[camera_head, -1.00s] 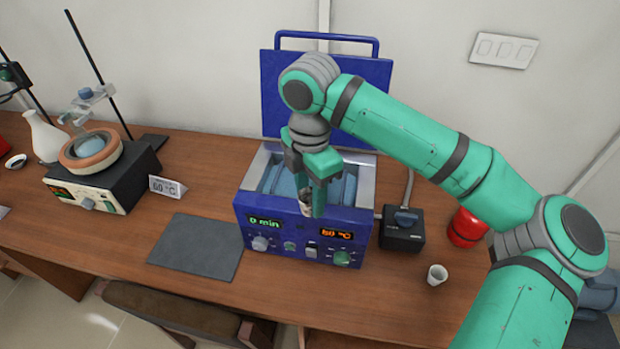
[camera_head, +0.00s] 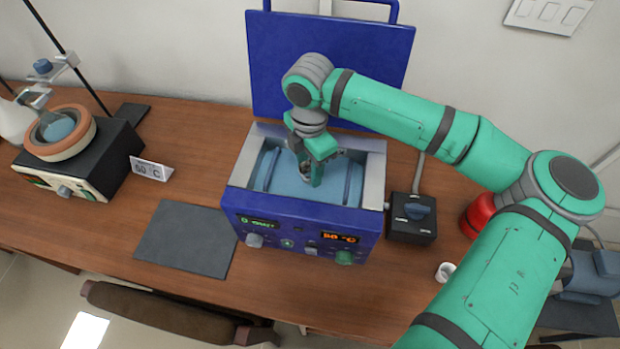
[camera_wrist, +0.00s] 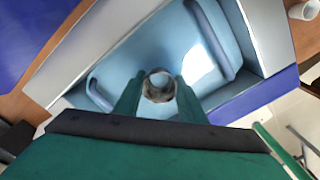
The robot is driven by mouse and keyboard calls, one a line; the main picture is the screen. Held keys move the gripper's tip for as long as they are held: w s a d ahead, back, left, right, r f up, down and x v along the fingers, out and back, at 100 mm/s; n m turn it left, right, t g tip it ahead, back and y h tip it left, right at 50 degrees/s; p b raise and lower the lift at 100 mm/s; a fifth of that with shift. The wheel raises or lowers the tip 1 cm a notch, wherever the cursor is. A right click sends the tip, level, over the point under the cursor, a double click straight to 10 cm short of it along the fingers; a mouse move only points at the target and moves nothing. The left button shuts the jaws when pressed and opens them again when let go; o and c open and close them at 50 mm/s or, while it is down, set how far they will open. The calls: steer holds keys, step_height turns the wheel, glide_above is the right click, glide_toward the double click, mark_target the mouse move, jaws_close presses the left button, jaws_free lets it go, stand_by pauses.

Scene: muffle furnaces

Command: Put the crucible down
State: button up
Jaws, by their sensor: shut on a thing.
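My gripper (camera_head: 311,180) points down over the open light-blue chamber of the blue furnace. Its green fingers are shut on a small round crucible, which shows best between the fingertips in the wrist view (camera_wrist: 159,86). In the head view the crucible is mostly hidden by the fingers. The blue furnace (camera_head: 285,234) stands on the table with its lid (camera_head: 330,65) raised against the wall. The chamber floor lies under the crucible; I cannot tell whether they touch.
A dark grey mat (camera_head: 185,240) lies left of the furnace. A heater with a round bowl (camera_head: 75,135) and a temperature sign (camera_head: 152,170) stand farther left. A black switch box (camera_head: 410,218), a white cup (camera_head: 445,272) and a red object (camera_head: 477,215) are to the right.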

mark_target(310, 181)
steer(key=shift+f, duration=2.55)
steer(key=shift+s+f, duration=0.1)
steer(key=o, duration=1)
step_height(310, 181, up, 12)
steer(key=shift+r, duration=0.15)
